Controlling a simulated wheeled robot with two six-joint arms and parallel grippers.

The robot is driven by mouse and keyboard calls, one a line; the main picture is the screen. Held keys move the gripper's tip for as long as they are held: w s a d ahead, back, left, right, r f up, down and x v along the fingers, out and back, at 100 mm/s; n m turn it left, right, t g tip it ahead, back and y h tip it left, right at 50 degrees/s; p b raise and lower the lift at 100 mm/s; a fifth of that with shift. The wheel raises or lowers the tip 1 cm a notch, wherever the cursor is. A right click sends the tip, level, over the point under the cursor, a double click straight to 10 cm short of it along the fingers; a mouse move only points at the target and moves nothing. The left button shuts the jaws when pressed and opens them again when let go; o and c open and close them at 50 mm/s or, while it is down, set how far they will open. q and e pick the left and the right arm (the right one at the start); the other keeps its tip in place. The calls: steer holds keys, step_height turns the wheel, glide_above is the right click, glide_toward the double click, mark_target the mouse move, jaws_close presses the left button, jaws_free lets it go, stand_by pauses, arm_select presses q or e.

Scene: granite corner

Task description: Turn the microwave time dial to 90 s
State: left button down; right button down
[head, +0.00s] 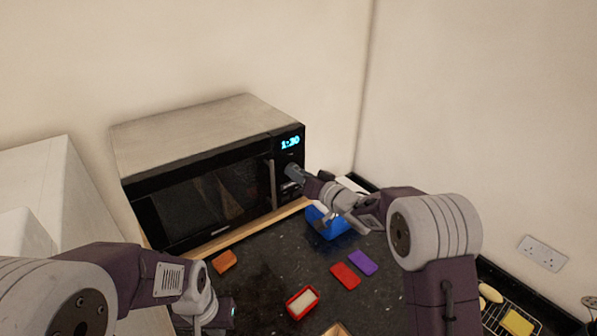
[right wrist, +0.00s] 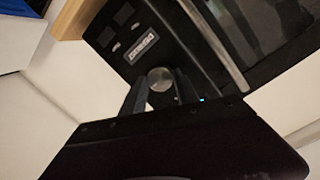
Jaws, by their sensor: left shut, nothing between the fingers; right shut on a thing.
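The microwave (head: 200,150) stands against the back wall with its door shut. Its blue display (head: 290,142) reads 1:30. My right gripper (head: 294,172) reaches the control panel below the display. In the right wrist view, the round grey time dial (right wrist: 160,78) sits between the fingertips of my right gripper (right wrist: 160,88), which is shut on it. My left gripper (head: 222,314) is low at the front left, shut and empty, away from the microwave.
A blue container (head: 326,226) stands on the dark counter under my right arm. An orange block (head: 224,262), a red-and-white box (head: 302,302), a red piece (head: 345,276) and a purple piece (head: 362,263) lie nearby. A wire rack (head: 500,318) is at right.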

steer(key=shift+w+r+m, duration=0.1)
steer(key=shift+r+m, duration=0.3)
steer(key=shift+r, duration=0.05)
stand_by(0.3)
steer(key=c, duration=0.9)
jaws_free()
steer(key=shift+d+f, duration=0.1)
steer(key=shift+f, duration=0.1)
steer(key=shift+f, duration=0.1)
steer(key=b+v, duration=0.4)
steer(key=v, duration=0.5)
steer(key=shift+b, duration=0.3)
